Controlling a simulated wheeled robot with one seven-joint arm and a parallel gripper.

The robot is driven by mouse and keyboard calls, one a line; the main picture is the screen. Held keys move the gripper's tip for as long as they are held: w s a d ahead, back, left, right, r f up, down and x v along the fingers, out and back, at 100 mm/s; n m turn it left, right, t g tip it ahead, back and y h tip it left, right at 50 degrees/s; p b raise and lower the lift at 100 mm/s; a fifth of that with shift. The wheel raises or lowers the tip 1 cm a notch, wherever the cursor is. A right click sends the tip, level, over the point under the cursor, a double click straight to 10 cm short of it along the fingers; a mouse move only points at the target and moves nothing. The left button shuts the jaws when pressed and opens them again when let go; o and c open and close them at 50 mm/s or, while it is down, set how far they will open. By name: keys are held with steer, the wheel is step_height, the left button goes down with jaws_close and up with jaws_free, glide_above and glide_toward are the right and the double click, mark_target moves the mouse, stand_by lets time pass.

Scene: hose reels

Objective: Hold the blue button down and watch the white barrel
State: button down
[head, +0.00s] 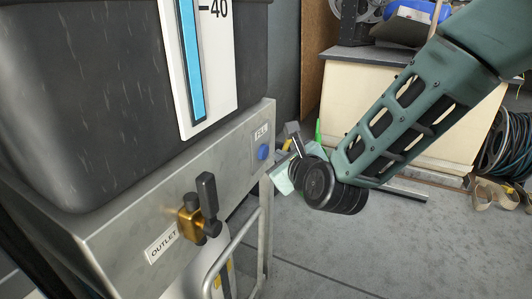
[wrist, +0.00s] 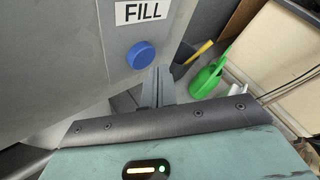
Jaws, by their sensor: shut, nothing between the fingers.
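The blue button (head: 263,151) is round and sits under a FILL label on the right end of a grey metal panel. In the wrist view the blue button (wrist: 141,54) is fully visible. My gripper (head: 292,130) is shut and empty, just right of the button in the head view. In the wrist view my gripper's fingertips (wrist: 158,72) are together, a little below and right of the button, and do not cover it. A whitish surface (head: 196,268) shows under the panel; I cannot tell whether it is the white barrel.
A dark tank (head: 90,100) with a blue level gauge (head: 190,55) stands above the panel. A brass outlet valve (head: 190,222) with a black handle sticks out of the panel. A green watering can (wrist: 209,77) stands on the floor. A cream cabinet (head: 360,85) is behind my arm.

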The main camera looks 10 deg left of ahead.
steer(key=shift+a, duration=0.1)
stand_by(0.4)
steer(key=shift+w+a, duration=0.15)
steer(key=shift+a, duration=0.15)
steer(key=shift+w+a, duration=0.15)
steer(key=shift+a, duration=0.4)
stand_by(6.7)
